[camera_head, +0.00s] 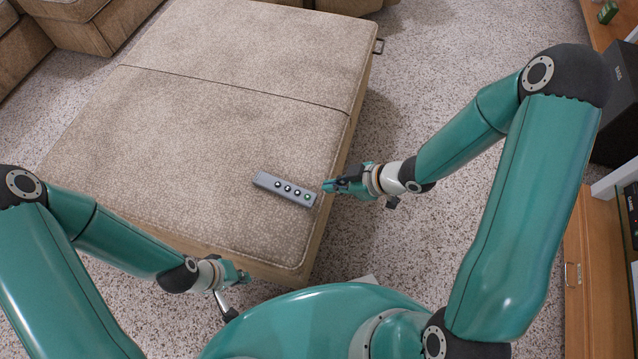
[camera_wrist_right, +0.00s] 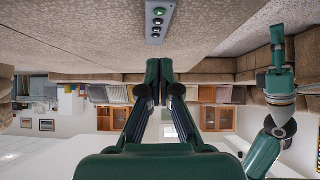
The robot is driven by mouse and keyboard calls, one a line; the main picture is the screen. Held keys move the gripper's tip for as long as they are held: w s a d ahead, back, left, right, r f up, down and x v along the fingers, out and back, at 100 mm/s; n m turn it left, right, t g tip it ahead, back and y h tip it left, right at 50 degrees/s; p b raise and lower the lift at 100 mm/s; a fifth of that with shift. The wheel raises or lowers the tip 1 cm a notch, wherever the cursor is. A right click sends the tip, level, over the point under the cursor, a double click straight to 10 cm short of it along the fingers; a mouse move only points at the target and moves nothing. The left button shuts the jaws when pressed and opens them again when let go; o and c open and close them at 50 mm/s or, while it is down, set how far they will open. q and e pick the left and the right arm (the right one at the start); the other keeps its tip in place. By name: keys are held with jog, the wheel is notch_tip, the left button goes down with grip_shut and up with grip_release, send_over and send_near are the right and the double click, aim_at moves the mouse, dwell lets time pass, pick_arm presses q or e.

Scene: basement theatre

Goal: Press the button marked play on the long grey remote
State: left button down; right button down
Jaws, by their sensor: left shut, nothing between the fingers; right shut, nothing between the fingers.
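The long grey remote (camera_head: 264,180) lies flat on the beige ottoman, near its right edge. It has a row of round buttons, and the one at its right end (camera_head: 307,197) looks green; the symbols are too small to read. My right gripper (camera_head: 326,186) is shut and empty, just right of the remote's right end, apart from it. In the right wrist view the fingers (camera_wrist_right: 159,72) are together, and the remote (camera_wrist_right: 156,36) is beyond their tips with its green button (camera_wrist_right: 159,11) at the top. My left gripper (camera_head: 247,277) is shut and empty beside the ottoman's front edge.
The ottoman (camera_head: 200,120) is wide, with bare fabric left of and behind the remote. Speckled carpet (camera_head: 440,230) lies to its right. A wooden cabinet (camera_head: 590,270) and a black speaker (camera_head: 615,100) stand at the far right. Sofas (camera_head: 90,25) line the back.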

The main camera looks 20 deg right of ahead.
jog(key=p+v, duration=0.1)
jog(key=v, duration=0.2)
jog(key=shift+r, duration=0.1)
dwell(0.9)
